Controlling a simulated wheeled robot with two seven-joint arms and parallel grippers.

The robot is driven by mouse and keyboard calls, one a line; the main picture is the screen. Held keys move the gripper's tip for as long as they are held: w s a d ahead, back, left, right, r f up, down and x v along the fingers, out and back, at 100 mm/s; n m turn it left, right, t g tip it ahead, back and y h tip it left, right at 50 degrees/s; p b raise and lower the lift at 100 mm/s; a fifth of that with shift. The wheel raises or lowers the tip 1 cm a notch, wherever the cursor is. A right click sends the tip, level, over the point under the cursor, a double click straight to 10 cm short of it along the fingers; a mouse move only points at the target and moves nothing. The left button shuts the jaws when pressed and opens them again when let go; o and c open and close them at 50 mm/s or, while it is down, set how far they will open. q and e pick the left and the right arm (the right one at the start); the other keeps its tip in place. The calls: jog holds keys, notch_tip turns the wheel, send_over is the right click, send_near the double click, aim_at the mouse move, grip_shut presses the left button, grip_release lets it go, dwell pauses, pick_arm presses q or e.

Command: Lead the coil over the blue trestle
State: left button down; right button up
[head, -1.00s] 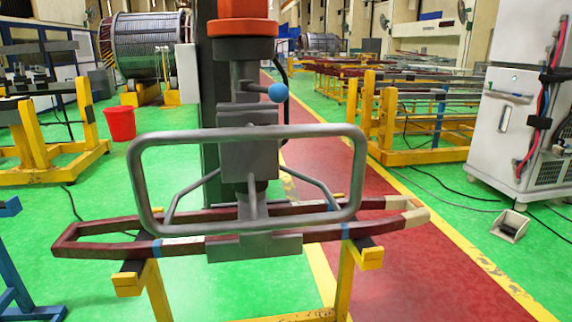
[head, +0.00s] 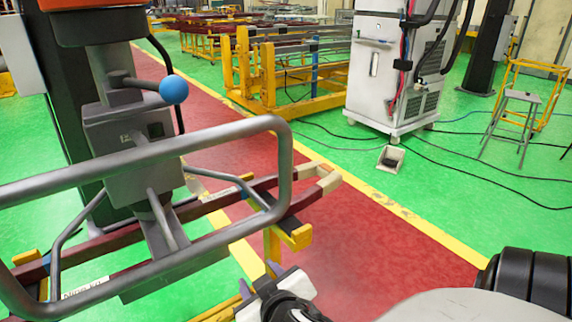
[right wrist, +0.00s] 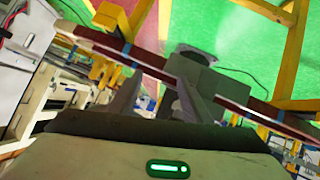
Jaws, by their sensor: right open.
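The coil (head: 308,196), a long dark red loop with a pale end, lies across a yellow trestle (head: 297,237) in the head view. A grey clamp with a tubular handle frame (head: 150,157) sits on its middle, hiding part of it. My right gripper (head: 268,292) is low in front of the coil's right part, near the trestle. In the right wrist view its two fingers (right wrist: 160,98) stand apart, with the coil (right wrist: 262,107) and clamp (right wrist: 195,72) beyond the tips. My left gripper and the blue trestle are not in view.
The clamp hangs from a dark column (head: 80,130) with a blue knob (head: 173,90). A white cabinet (head: 378,80) with cables on the floor stands at the back right. Yellow racks (head: 262,75) stand behind. The red walkway (head: 350,250) to the right is clear.

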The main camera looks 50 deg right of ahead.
jog(key=s+d+r+m+h+p, duration=0.15)
jog(key=d+r+m+h, duration=0.3)
jog(key=r, duration=0.65)
jog(key=m+t+h+b, duration=0.1)
jog(key=m+t+h, duration=0.1)
jog(key=m+h, duration=0.1)
send_near(286, 163)
jog(key=x, duration=0.5)
jog(key=shift+a+f, duration=0.1)
jog(key=shift+w+m+b, duration=0.1)
jog(key=shift+m+b, duration=0.15)
jog(key=shift+b, duration=0.2)
jog(key=b+x, duration=0.3)
jog(key=x, duration=0.2)
jog(key=p+x, duration=0.1)
jog(key=x, duration=0.3)
jog(key=shift+w+d+r+p, duration=0.1)
jog(key=shift+d+r+p, duration=0.2)
jog(key=shift+p, duration=0.1)
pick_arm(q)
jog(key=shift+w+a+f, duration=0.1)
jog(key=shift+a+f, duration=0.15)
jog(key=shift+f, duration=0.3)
pick_arm(e)
jog(key=shift+w+d, duration=0.2)
jog(key=shift+f, duration=0.1)
grip_shut()
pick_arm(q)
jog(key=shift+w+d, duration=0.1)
